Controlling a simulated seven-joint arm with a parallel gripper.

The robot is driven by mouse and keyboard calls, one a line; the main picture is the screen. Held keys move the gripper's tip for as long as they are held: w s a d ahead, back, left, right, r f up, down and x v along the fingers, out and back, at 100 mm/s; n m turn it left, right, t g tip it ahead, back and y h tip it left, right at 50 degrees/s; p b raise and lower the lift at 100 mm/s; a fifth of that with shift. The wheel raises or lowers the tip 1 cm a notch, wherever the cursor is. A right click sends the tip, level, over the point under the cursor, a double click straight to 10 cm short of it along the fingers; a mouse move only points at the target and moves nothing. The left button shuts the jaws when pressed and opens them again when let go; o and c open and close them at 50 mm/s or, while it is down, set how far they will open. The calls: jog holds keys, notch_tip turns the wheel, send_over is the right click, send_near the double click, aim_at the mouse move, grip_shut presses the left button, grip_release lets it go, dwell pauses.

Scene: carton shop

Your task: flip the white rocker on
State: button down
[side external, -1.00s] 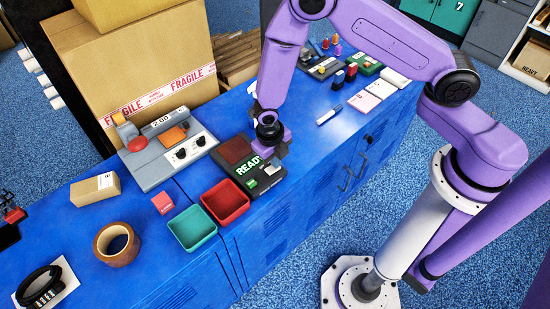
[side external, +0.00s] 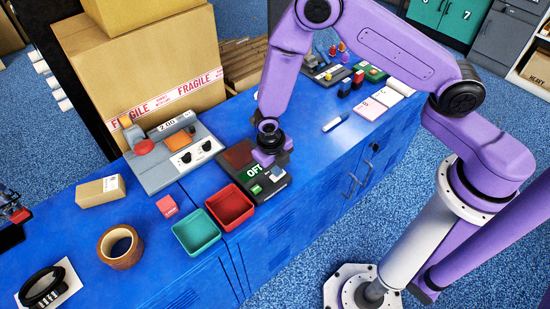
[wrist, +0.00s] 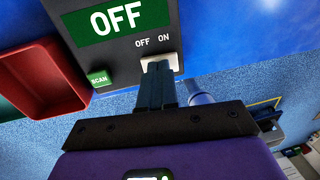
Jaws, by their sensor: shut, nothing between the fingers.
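The dark control box (side external: 237,158) stands on the blue cabinet top. Its green display (wrist: 115,20) reads OFF in the wrist view. The white rocker (wrist: 147,62) is at the box's near edge, below the printed OFF and ON labels. In the side view my gripper (side external: 275,160) is at the box's right end.
A green SCAN button (wrist: 99,78) is left of the rocker. A red tray (side external: 230,206) and a green tray (side external: 197,232) sit close to the box. A grey machine with a red knob (side external: 145,147) stands behind left. A marker (side external: 334,124) lies right on clear blue surface.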

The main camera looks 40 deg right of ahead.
notch_tip(320, 180, up, 14)
jog(key=a, duration=0.2)
jog(key=shift+f, duration=0.2)
jog(key=shift+d, duration=0.1)
dwell(0.3)
jog(key=shift+d, duration=0.6)
jog(key=f, duration=0.4)
jog(key=d+f, duration=0.1)
jog(key=f, duration=0.4)
jog(key=d+f, duration=0.1)
jog(key=f, duration=0.3)
jog(key=shift+f, duration=0.35)
jog(key=shift+d+f, duration=0.1)
jog(key=shift+f, duration=0.15)
